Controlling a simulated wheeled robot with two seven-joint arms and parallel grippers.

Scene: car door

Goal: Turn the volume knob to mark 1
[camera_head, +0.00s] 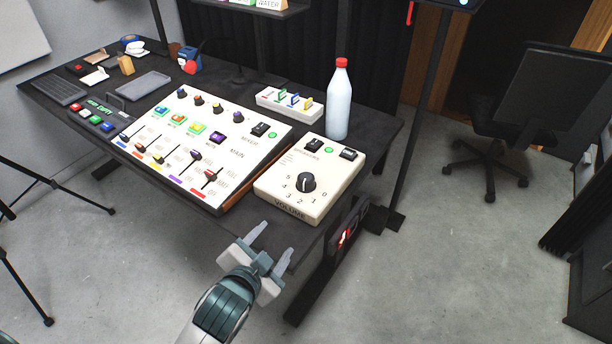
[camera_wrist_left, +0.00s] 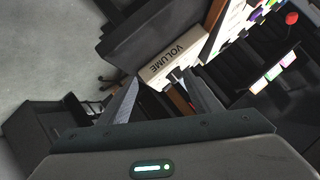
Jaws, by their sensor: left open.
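The volume knob (camera_head: 306,182) is a black round knob on a cream box, the volume panel (camera_head: 337,184), at the desk's front right corner. Numbers 0 to 5 run around the knob. A light pointer line shows on its upper part, but I cannot tell exactly which number it faces. My left gripper (camera_head: 271,243) is open and empty, in front of the desk edge, below and left of the panel and apart from it.
A mixer panel (camera_head: 262,152) with sliders and colored buttons stands left of the volume panel. A white bottle with a red cap (camera_head: 339,105) stands behind it.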

